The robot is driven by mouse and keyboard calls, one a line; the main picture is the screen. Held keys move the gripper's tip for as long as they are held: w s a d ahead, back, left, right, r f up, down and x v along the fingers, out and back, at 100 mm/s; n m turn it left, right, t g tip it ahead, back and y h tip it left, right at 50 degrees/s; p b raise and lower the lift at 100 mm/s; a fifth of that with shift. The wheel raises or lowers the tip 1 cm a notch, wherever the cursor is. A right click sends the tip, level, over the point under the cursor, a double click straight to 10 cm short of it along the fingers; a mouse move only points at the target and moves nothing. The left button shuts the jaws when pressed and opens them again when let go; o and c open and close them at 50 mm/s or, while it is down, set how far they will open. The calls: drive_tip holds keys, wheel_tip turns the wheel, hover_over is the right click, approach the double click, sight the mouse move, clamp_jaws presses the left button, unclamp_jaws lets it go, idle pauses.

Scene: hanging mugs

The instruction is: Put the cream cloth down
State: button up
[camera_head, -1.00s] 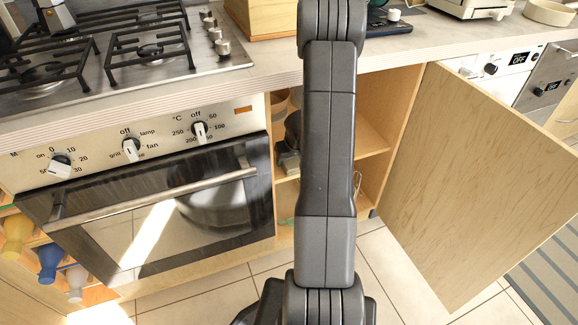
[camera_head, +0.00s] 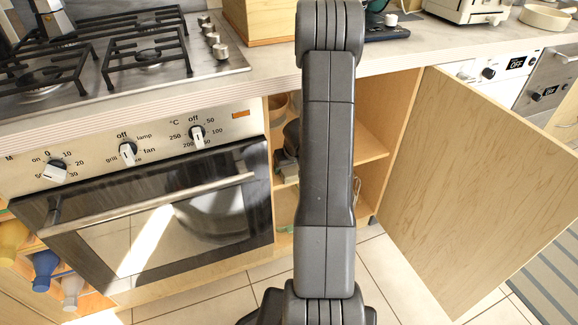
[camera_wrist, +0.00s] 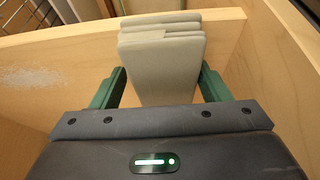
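The cream cloth (camera_wrist: 162,70), a folded stack that looks greyish here, is in the upper middle of the wrist view. My gripper (camera_wrist: 163,76) has one green finger at each side of it. The fingertips appear to press against the cloth's two sides, so the gripper looks shut on it. A pale wooden panel (camera_wrist: 60,60) is behind the cloth, and the cloth overlaps its upper edge. I cannot tell whether the cloth touches it. In the head view my gripper and the cloth are out of sight; only my arm shows.
In the head view an open cabinet (camera_head: 372,140) with shelves is behind my arm, its door (camera_head: 480,190) swung out to the right. An oven (camera_head: 150,215) is at the left. Tiled floor (camera_head: 375,265) shows below. A wooden wall (camera_wrist: 285,75) stands right of my gripper in the wrist view.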

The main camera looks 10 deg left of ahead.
drive_tip(key=shift+s+a+f, duration=0.25)
drive_tip(key=shift+s+f, duration=0.2)
drive_tip(key=shift+r+p, duration=0.3)
drive_tip(key=shift+r, duration=0.1)
drive_tip(key=p+v, duration=0.8)
drive_tip(key=v, duration=0.4)
drive_tip(key=shift+w+r+p, duration=0.2)
drive_tip(key=shift+w+p, duration=0.1)
drive_tip(key=shift+p, duration=0.05)
drive_tip(key=shift+f, duration=0.1)
drive_tip(key=b+x, duration=0.8)
drive_tip(key=x, duration=0.4)
drive_tip(key=shift+b, duration=0.4)
